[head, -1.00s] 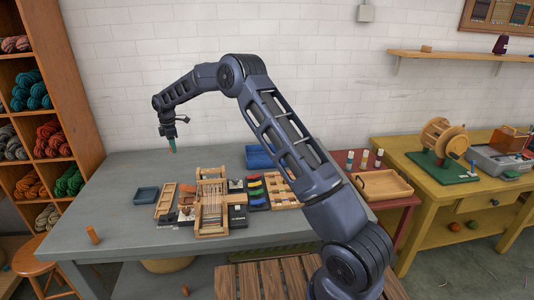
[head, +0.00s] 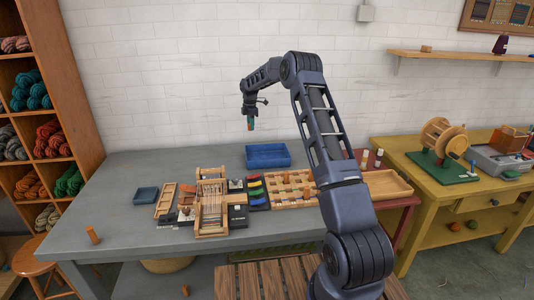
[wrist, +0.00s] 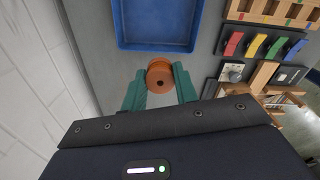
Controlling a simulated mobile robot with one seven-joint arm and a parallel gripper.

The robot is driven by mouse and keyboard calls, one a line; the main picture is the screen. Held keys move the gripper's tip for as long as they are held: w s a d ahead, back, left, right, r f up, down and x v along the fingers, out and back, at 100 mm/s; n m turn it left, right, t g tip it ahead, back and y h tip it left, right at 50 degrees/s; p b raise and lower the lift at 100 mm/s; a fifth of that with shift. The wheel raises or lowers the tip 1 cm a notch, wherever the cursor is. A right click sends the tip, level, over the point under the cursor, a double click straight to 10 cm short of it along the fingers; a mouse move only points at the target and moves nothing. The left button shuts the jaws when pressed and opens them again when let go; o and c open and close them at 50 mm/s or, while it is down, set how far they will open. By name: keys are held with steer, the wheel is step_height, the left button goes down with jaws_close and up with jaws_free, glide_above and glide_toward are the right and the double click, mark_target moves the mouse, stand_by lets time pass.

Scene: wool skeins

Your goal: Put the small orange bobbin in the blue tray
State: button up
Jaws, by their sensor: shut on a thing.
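My gripper (head: 250,124) is in the air above the back part of the grey table, a little left of and above the blue tray (head: 268,163). In the wrist view its green fingers (wrist: 160,92) are closed on the small orange bobbin (wrist: 160,72). The bobbin's round end with a dark centre hole faces the camera. The blue tray also shows in the wrist view (wrist: 158,47), empty in the part seen, just beyond the bobbin. In the head view the bobbin shows only as a small orange patch at the fingertips.
A wooden loom (head: 212,205) and a slotted wooden rack (head: 292,188) stand in front of the blue tray. A smaller blue-grey tray (head: 146,195) lies at the left. An orange-brown cylinder (head: 93,235) stands at the front left. The white wall is behind the table.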

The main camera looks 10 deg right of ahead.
mark_target(259, 155)
steer(key=d, duration=0.4)
steer(key=f, duration=2)
steer(key=shift+w+d, duration=0.25)
steer(key=shift+w, duration=0.15)
steer(key=shift+f, duration=0.2)
steer(key=o, duration=0.9)
steer(key=shift+o, duration=0.2)
steer(key=shift+r, duration=0.1)
